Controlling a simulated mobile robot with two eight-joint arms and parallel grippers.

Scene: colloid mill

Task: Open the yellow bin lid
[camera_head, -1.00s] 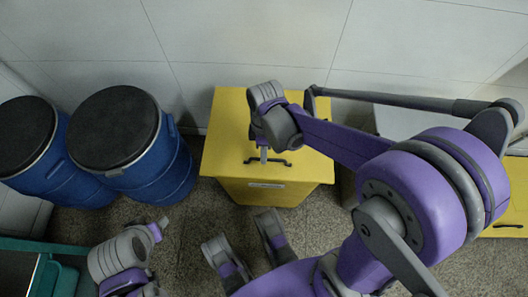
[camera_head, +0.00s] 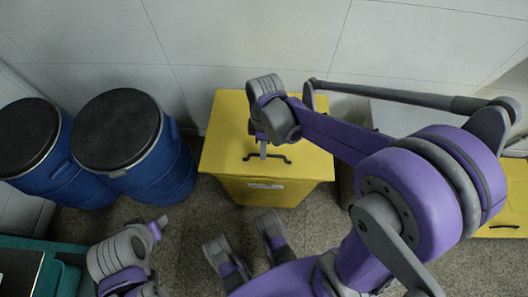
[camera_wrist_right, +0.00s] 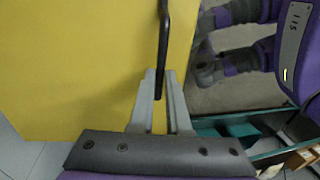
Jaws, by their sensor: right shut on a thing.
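The yellow bin (camera_head: 232,135) stands against the back wall, its yellow lid lying flat and closed on top. A dark bar handle (camera_head: 282,159) is near the lid's front edge; it also shows as a black bar (camera_wrist_right: 164,30) in the right wrist view. My right gripper (camera_head: 263,153) reaches down from above and is shut on this handle. In the right wrist view its grey fingers (camera_wrist_right: 160,88) close around the bar, over the yellow surface (camera_wrist_right: 70,70).
Two blue barrels (camera_head: 160,172) (camera_head: 60,172) with black lids stand left of the bin. A green-edged cart or table (camera_head: 70,270) is at the lower left. Another yellow bin (camera_head: 500,205) is partly visible at the right edge.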

